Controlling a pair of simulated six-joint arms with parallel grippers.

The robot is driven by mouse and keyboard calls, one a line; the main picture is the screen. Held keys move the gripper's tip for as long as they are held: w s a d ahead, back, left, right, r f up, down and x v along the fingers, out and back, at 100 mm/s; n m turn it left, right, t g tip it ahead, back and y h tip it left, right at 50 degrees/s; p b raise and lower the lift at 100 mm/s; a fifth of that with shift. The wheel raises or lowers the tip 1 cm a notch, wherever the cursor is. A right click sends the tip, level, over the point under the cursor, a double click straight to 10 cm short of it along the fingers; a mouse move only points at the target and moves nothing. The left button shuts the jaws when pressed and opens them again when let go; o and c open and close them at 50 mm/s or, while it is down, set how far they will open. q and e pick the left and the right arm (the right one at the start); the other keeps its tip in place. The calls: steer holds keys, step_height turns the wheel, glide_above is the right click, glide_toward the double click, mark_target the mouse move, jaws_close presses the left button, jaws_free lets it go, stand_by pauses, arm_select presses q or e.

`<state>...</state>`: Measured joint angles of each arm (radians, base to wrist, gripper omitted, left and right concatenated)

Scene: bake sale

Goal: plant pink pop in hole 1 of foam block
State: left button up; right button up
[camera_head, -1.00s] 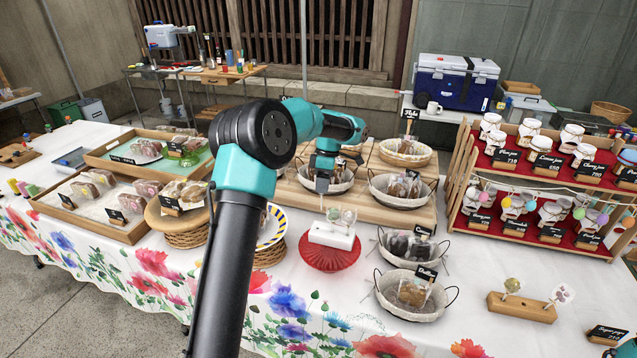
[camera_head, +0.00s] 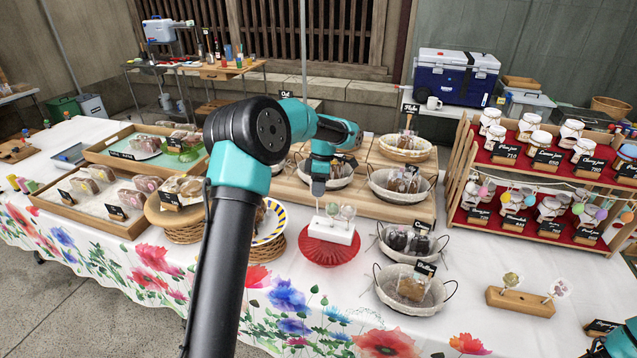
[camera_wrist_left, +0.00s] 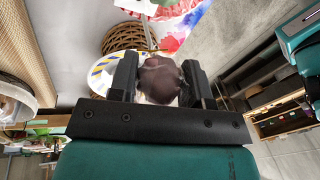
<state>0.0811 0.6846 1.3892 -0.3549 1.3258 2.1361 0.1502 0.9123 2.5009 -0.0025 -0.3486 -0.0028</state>
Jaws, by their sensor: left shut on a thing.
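My left gripper (camera_head: 318,188) is shut on a pop, just above the left end of the white foam block (camera_head: 330,234). In the left wrist view the pop's round, dull mauve-pink head (camera_wrist_left: 160,80) sits between the fingers. A thin stick (camera_head: 317,206) points down from the gripper towards the block; I cannot tell whether its tip is in a hole. The block rests on a red stand (camera_head: 327,254). My right gripper is not in view.
A wooden block (camera_head: 520,303) with two pops stands at the front right. White-lined baskets (camera_head: 418,301) sit right of the red stand. A plate on a wicker stand (camera_head: 268,235) is close on the left. Bare cloth lies between the baskets and the wooden block.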

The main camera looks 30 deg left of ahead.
arm_select(q)
steer(key=shift+f, duration=1.75)
steer(key=shift+f, duration=2.05)
stand_by(0.4)
steer(key=o, duration=0.7)
steer(key=shift+r, duration=0.1)
steer(key=v, duration=1.7)
steer(key=shift+r, duration=0.1)
